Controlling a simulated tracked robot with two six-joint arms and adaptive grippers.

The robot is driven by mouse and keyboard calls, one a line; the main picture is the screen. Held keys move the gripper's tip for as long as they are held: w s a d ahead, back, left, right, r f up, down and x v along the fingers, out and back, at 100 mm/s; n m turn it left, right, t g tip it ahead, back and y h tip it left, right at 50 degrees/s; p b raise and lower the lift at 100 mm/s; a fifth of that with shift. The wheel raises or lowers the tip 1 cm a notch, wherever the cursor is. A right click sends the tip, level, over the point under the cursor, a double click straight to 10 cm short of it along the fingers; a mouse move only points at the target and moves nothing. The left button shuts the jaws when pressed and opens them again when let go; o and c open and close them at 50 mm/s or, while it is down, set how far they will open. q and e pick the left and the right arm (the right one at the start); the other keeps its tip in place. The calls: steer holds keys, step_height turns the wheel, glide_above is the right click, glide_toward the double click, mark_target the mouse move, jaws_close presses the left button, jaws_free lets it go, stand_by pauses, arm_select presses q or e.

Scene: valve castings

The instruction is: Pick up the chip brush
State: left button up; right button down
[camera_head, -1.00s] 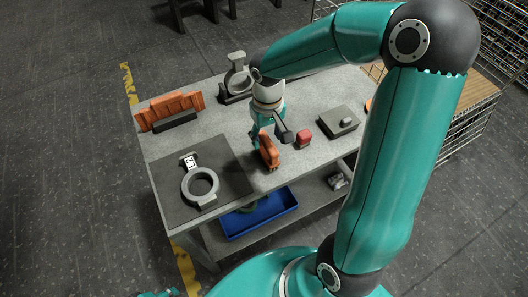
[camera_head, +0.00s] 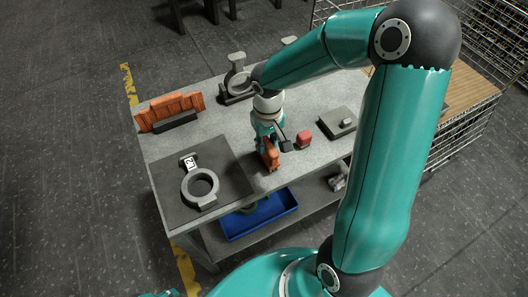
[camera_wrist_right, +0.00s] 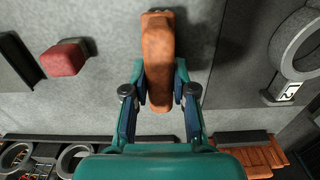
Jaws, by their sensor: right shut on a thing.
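The chip brush, an orange-brown block-like piece (camera_head: 271,159), stands near the front edge of the grey workbench. My right gripper (camera_head: 266,145) comes down on it from above, and the arm hides part of the hold. In the right wrist view the brush (camera_wrist_right: 158,50) lies between the two fingers of the right gripper (camera_wrist_right: 160,82), which are shut on its near part. Its far end sticks out beyond the fingertips. I cannot tell whether it is clear of the bench top.
A red block (camera_head: 304,139) lies just right of the brush, with a grey plate (camera_head: 338,122) beyond. A ring casting (camera_head: 200,203) lies on a dark mat (camera_head: 226,177) at left. An orange rack (camera_head: 170,109) and another casting (camera_head: 238,83) stand behind. A blue tray (camera_head: 262,216) sits below.

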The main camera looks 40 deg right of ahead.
step_height(320, 180, up, 20)
steer(key=p, duration=0.2)
stand_by(0.4)
